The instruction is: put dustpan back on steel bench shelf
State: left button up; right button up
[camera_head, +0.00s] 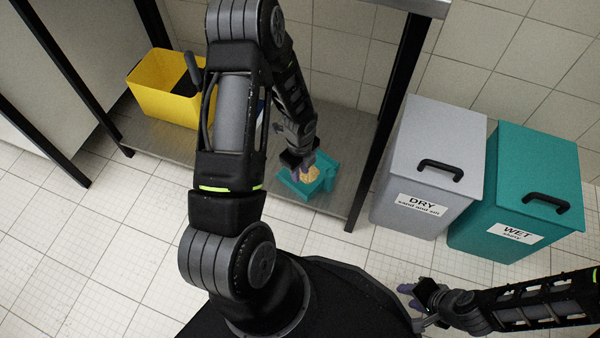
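A teal dustpan (298,190) is at the front right of the low steel bench shelf (342,195), with a tan patch (312,174) on or in it that I cannot identify. My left gripper (308,171) points down right over the dustpan, its purple fingertips at or just above it. The fingers partly hide the dustpan, and I cannot tell whether they are closed on it or whether it rests fully on the shelf. My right gripper (407,295) is low at the right above the floor, fingers apart, with nothing visible between them.
A yellow bin (163,98) with something dark in it stands on the shelf's left part. Black bench legs (385,105) rise at the shelf's ends. A grey DRY bin (430,150) and a teal WET bin (535,165) stand to the right. Tiled floor in front is clear.

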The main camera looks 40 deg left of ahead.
dwell(0.8)
pick_arm(q)
jog(key=s+d+n+h, duration=0.1)
jog(key=s+d+n, duration=0.2)
jog(key=d+n, duration=0.4)
jog(key=s+d+f+n+h, duration=0.1)
jog(key=s+d+n, duration=0.3)
jog(key=d+n, duration=0.3)
jog(key=s+d+n+t+h, duration=0.1)
jog(key=s+d+n, duration=0.2)
jog(key=d+n, duration=0.3)
jog(key=d, duration=0.5)
jog(key=shift+s+d+f+n+h, duration=0.15)
jog(key=shift+d+n+h, duration=0.2)
jog(key=shift+n+h, duration=0.05)
